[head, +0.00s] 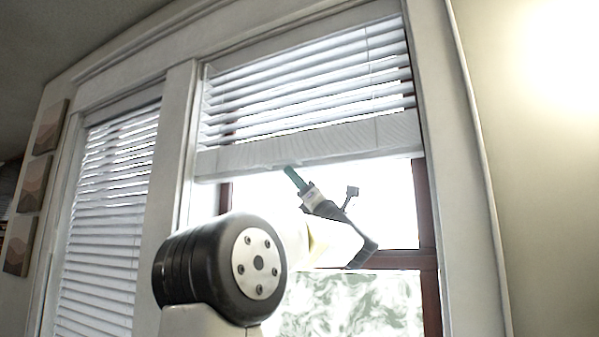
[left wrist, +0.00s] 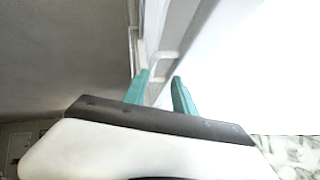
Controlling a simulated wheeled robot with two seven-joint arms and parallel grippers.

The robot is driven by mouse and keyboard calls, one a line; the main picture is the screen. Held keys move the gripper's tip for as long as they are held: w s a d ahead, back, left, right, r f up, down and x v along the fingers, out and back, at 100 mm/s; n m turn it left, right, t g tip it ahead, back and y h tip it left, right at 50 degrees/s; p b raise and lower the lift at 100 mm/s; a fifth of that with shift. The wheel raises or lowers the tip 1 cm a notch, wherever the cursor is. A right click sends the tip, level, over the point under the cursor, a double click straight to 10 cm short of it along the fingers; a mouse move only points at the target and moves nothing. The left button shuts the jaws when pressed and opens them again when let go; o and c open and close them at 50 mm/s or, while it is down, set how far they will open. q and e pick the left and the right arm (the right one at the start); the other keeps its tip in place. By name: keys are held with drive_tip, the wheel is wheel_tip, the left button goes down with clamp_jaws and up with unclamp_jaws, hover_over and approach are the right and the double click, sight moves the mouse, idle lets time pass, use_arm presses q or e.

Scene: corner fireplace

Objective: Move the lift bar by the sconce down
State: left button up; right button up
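The lift bar (head: 370,140) is the wide white bottom rail of the right-hand blind, across the upper part of the window. My left gripper (head: 290,170) has green fingers and reaches up to the lower edge of the bar. My right gripper is not in view.
White slats (head: 310,85) are gathered above the bar, with bare window glass below. A second blind (head: 105,220) hangs lowered at the left. A bright glow lights the wall at the right. Framed pictures (head: 37,183) hang at the far left.

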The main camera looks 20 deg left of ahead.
sight(276, 163)
use_arm(q)
drive_tip(key=a+r+n+g, duration=0.1)
drive_tip(key=a, duration=0.1)
drive_tip(key=a+r+n+g, duration=0.1)
drive_tip(key=a+r, duration=0.1)
drive_tip(key=a+r+n+g+y, duration=0.1)
drive_tip(key=a+r, duration=0.1)
drive_tip(key=shift+w+a, duration=0.2)
drive_tip(key=shift+w, duration=0.1)
drive_tip(key=shift+g, duration=0.3)
clamp_jaws()
idle(1.1)
